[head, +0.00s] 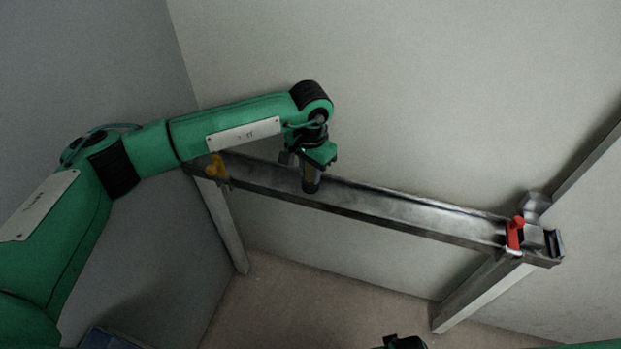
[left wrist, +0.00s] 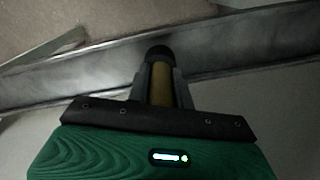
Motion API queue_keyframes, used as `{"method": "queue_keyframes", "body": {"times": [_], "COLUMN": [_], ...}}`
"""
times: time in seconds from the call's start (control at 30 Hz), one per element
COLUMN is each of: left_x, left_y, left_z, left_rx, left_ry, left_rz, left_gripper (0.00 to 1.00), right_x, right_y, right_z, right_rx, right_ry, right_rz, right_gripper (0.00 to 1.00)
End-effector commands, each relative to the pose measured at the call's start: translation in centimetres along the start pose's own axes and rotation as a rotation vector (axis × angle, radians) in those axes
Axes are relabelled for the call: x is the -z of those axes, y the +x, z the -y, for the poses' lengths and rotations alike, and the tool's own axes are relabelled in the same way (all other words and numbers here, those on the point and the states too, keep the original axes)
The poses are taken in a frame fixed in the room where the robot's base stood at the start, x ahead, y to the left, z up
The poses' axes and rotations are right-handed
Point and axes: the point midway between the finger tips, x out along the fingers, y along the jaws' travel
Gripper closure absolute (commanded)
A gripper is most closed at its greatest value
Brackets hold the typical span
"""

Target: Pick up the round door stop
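The round door stop is a short brass-coloured cylinder with a black end. It shows in the left wrist view (left wrist: 160,84) between the two dark fingers of my left gripper (left wrist: 160,72), which lie close against both its sides. In the head view my left gripper (head: 312,168) points down over the metal beam, with the dark end of the door stop (head: 310,187) below the fingers. I cannot tell whether that end touches the beam. A dark piece at the bottom edge of the head view seems to be my right gripper (head: 403,342); its fingers are not clear.
A long metal beam (head: 410,208) on legs runs along the pale wall. A yellow piece (head: 216,168) sits at its left end. A red piece (head: 515,233) and a metal block (head: 533,238) sit at its right end.

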Motion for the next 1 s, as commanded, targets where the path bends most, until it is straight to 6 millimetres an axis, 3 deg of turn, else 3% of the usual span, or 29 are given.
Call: {"method": "queue_keyframes", "body": {"times": [0.03, 0.1, 0.37, 0.57, 0.77, 1.0], "left_x": [0.0, 0.0, 0.0, 0.1, 0.1, 0.1], "left_y": [0.0, 0.0, -0.1, -1.3, -5.0, -12.1], "left_z": [0.0, 0.0, 0.0, 0.0, 0.1, 0.1], "left_rx": [0.000, -0.001, -0.001, 0.000, 0.002, 0.003], "left_ry": [0.000, 0.000, 0.000, 0.001, 0.000, 0.000], "left_rz": [0.000, 0.000, -0.001, -0.003, -0.005, -0.006], "left_gripper": [0.89, 1.00, 1.00, 1.00, 1.00, 1.00], "right_x": [0.0, 0.0, 0.0, 0.1, 0.7, 1.3], "right_y": [0.0, 0.0, 0.0, -0.1, -0.7, -2.9], "right_z": [0.0, 0.0, 0.0, 0.0, 0.0, 0.4], "right_rx": [0.000, 0.000, -0.001, 0.000, 0.001, 0.007], "right_ry": [0.000, 0.000, 0.000, 0.000, 0.001, 0.006], "right_rz": [0.000, 0.000, 0.000, 0.003, -0.001, -0.002], "right_gripper": [0.64, 0.64, 0.64, 0.64, 0.64, 0.64]}}
